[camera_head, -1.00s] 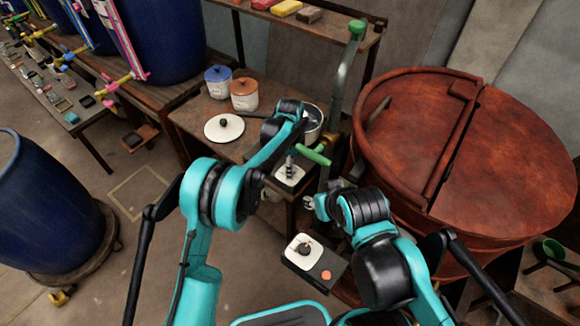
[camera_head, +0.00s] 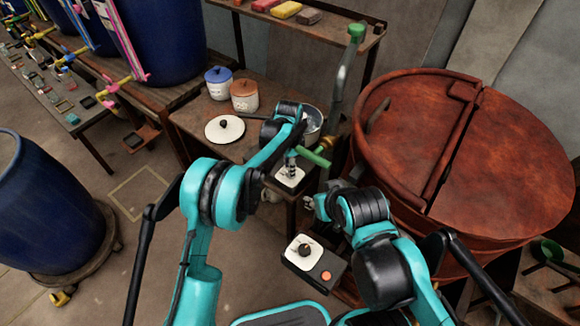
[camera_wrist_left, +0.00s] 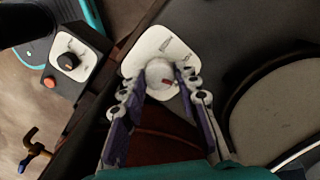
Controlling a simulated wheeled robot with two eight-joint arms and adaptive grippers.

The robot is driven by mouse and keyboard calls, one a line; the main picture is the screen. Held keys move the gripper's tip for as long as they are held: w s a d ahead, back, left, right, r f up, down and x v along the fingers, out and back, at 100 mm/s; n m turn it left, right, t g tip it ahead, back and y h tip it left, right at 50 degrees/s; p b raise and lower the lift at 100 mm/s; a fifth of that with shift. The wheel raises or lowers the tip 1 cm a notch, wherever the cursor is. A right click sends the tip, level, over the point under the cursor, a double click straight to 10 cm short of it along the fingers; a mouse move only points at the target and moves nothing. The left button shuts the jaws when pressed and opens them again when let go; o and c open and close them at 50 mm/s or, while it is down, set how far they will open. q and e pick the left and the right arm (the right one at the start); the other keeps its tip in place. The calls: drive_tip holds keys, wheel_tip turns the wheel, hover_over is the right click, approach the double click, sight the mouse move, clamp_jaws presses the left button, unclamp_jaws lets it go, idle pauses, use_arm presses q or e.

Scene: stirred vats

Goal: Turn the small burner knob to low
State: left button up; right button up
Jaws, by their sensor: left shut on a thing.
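The small burner knob is a pale round knob with a short red mark (camera_wrist_left: 158,72), on a white plate (camera_wrist_left: 147,51) with thin dark marks. In the left wrist view the red mark lies toward the knob's right side. My left gripper (camera_wrist_left: 160,84) is shut on this knob, one finger on each side. In the head view my left gripper (camera_head: 291,164) comes down from above onto the white plate (camera_head: 289,181) at the table's front edge, and the knob itself is mostly hidden there. My right gripper (camera_head: 318,206) is near the table's right front; its fingers are not clear.
A box with a black knob (camera_head: 304,250) and an orange button (camera_head: 326,276) sits in front. A pot (camera_head: 313,121), a white lid (camera_head: 224,128) and two jars stand behind. A green-handled valve (camera_head: 317,159) is close by the left gripper. A big reddish vat (camera_head: 500,170) fills the right.

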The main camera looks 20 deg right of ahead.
use_arm(q)
drive_tip(key=n, duration=0.4)
drive_tip(key=shift+n, duration=0.3)
drive_tip(key=shift+n+p, duration=0.35)
drive_tip(key=shift+n, duration=1.55)
drive_tip(key=o, duration=1.2)
drive_tip(key=shift+c, duration=0.2)
wheel_tip(320, 180, up, 12)
drive_tip(key=shift+w+a, duration=0.15)
